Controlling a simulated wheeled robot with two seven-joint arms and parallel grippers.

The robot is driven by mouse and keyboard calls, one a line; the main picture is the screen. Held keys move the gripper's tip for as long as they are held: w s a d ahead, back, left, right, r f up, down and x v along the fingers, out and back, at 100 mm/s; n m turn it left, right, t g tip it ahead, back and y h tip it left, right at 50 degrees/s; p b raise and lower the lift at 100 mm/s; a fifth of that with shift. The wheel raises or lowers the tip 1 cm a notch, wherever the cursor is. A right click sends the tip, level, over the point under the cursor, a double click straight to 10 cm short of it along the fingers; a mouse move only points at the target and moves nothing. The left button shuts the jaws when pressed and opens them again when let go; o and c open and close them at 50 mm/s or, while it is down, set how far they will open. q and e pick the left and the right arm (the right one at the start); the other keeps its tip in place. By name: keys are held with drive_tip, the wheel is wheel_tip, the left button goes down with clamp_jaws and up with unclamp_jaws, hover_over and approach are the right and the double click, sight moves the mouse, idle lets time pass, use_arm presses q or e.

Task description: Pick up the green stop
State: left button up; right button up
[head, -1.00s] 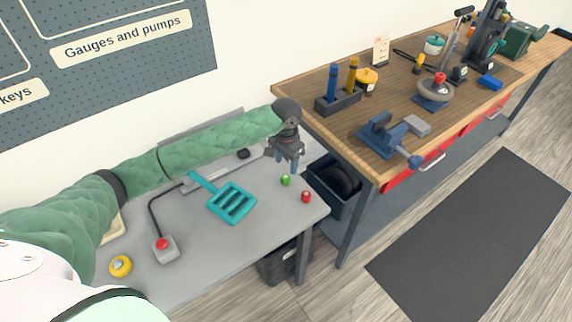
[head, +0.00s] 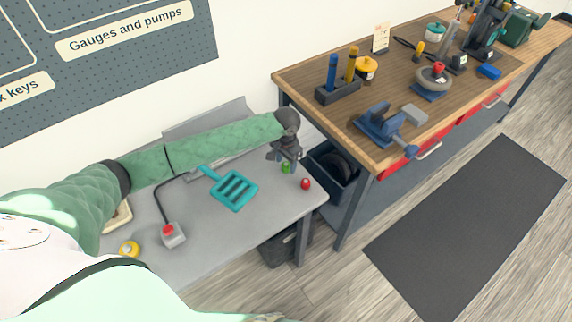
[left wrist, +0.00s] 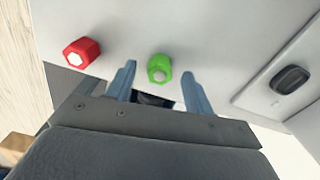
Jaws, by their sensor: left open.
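The green stop (head: 286,168) is a small green piece standing on the grey table near its right end. In the left wrist view the green stop (left wrist: 159,68) has a pale hexagonal end and lies between and just beyond the fingertips. My left gripper (head: 287,160) is open above it, and the left wrist view shows its two blue-grey fingers (left wrist: 158,78) apart with nothing between them gripped. I cannot tell whether a finger touches the stop. A similar red stop (head: 305,184) stands to the right, and shows at left in the wrist view (left wrist: 81,53). My right gripper is not in view.
A teal slotted scoop (head: 234,190), a red-button box (head: 172,234) and a yellow round item (head: 129,250) are on the grey table (head: 205,252). A wooden workbench (head: 330,112) with tools stands to the right. A dark bin (head: 333,170) sits between them.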

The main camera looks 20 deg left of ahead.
use_arm(q)
drive_tip(key=shift+w+f, duration=0.1)
drive_tip(key=shift+f, duration=0.1)
drive_tip(key=c, duration=1)
drive_tip(key=shift+r, duration=0.1)
drive_tip(key=shift+c, duration=0.4)
